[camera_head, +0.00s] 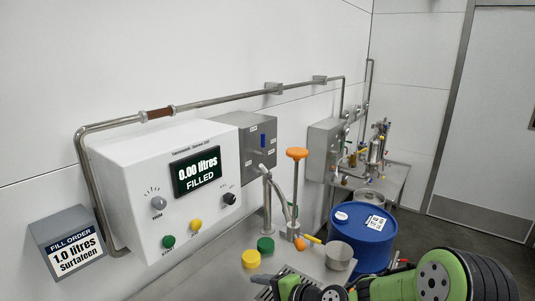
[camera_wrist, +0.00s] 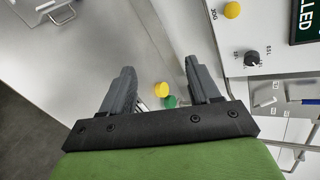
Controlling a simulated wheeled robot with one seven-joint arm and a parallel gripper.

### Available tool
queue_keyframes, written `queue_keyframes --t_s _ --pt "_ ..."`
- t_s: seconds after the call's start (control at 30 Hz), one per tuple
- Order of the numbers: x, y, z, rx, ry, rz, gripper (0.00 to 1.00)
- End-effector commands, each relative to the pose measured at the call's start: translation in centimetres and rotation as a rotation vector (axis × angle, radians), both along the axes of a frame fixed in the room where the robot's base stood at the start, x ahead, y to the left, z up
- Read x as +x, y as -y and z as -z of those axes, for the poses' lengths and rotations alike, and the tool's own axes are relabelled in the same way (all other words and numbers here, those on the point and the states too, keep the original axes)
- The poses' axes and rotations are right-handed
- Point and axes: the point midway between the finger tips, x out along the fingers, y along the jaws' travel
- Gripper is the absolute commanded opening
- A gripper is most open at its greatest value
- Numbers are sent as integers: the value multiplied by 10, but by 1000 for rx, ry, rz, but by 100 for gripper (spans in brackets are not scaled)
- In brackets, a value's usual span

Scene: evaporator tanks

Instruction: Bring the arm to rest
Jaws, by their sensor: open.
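My gripper (camera_wrist: 160,91) shows in the wrist view with its two dark grey fingers spread apart and nothing between them. Beyond the fingers are a yellow cap (camera_wrist: 161,89) and a green cap (camera_wrist: 170,101) on the bench. In the wrist view part of the white control box (camera_wrist: 245,35) is close to the right finger.
The white control box (camera_head: 140,185) reads 0.00 litres filled. A sign (camera_head: 75,250) reads 1.0 litres Surfaleen. Floor shows at right.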

Motion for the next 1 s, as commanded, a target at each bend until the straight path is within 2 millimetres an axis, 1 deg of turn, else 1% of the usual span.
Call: queue_keyframes --t_s 0.03,0.1,0.17,0.2,0.27,0.3,0.37,0.4,0.47,0.5,0.6,0.7,0.73,0.8,1.0 --pt "-17 2 -9 -155 57 -81 61" --pt "-41 14 -18 -372 116 -187 61" --pt "-62 28 -29 -546 158 -264 61" --pt "-76 39 -37 -653 181 -309 61" --pt "-99 56 -52 -803 208 -363 61" --pt "-116 69 -62 -893 221 -395 61" --pt "-142 88 -78 -1014 233 -432 61" --pt "-161 100 -88 -1084 237 -451 61" --pt "-191 118 -101 -1169 240 -476 61" --pt "-210 129 -107 -1210 239 -488 61" --pt "-250 148 -114 -1269 237 -516 61" --pt "-272 158 -115 -1287 233 -533 61" --pt "-276 159 -115 -1289 231 -536 61" --pt "-279 160 -115 -1291 230 -542 61" --pt "-279 160 -115 -1290 229 -541 61"
